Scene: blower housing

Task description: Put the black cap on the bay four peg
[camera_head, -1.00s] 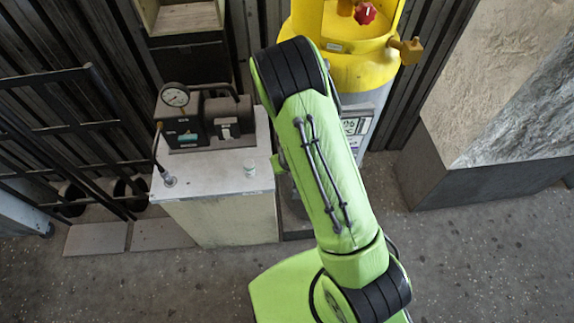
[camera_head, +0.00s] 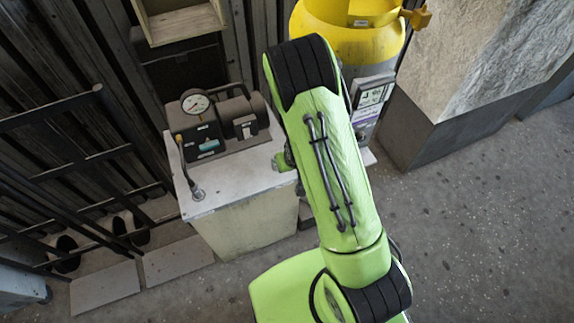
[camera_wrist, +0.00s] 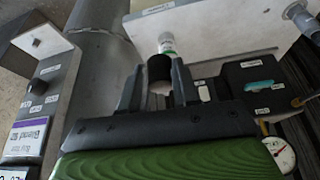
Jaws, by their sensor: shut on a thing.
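In the wrist view, my gripper (camera_wrist: 158,88) is shut on a small black cylinder, which looks like the black cap (camera_wrist: 159,68). A pale patch shows at the end of it nearest the camera. A grey panel (camera_wrist: 55,110) at the left of the wrist view has small labels and a dark round knob or peg (camera_wrist: 37,84); I cannot read which label is bay four. In the head view my fingers and the cap are hidden behind my green arm.
The black gauge unit (camera_head: 222,125) sits on the cabinet (camera_head: 245,180). A yellow-topped cylinder (camera_head: 350,35) stands behind my arm. Floor to the right is clear.

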